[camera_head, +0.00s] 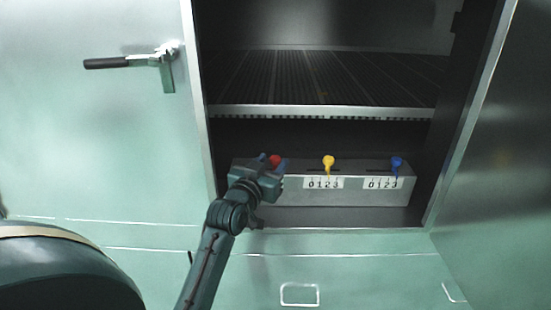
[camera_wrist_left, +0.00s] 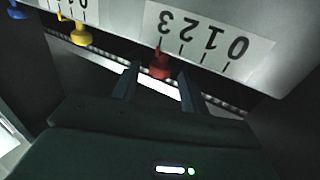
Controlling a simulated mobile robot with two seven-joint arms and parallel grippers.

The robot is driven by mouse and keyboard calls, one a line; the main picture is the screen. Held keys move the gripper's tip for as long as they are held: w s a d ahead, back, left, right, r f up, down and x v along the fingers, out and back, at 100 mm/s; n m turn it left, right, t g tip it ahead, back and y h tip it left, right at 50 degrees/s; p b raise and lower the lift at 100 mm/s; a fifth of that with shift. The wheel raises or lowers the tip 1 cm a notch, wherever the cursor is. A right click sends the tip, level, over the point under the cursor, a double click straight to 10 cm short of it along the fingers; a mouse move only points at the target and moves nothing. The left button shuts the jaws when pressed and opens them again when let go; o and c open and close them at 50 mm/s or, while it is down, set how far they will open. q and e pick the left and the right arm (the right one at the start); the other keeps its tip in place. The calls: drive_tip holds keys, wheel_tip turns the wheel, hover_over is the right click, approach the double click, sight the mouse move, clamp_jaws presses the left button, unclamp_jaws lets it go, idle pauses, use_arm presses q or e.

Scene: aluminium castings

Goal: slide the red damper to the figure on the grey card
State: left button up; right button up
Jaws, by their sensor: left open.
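The red damper (camera_head: 275,160) shows as a small red top just beyond my left gripper (camera_head: 273,173) in the head view. In the left wrist view the red damper (camera_wrist_left: 160,66) sits under an upside-down white scale (camera_wrist_left: 195,36) reading 0 to 3, with its pointer by the 3. My left gripper (camera_wrist_left: 159,77) is open, with one finger to either side of the damper and a gap on both sides. In the head view my arm hides the red damper's scale. I make out no grey card in either view. My right gripper is not in view.
A yellow damper (camera_head: 328,162) and a blue damper (camera_head: 397,163) stand to the right on the same metal box (camera_head: 350,190), each with a scale. A slatted shelf (camera_head: 320,112) lies above the box. Cabinet side walls bound the opening.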

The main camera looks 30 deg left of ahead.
use_arm(q)
drive_tip(key=shift+w+a, duration=0.15)
drive_tip(key=shift+w, duration=0.55)
drive_tip(key=shift+w+a, duration=0.1)
drive_tip(key=shift+w, duration=0.6)
drive_tip(key=shift+c, duration=0.2)
clamp_jaws()
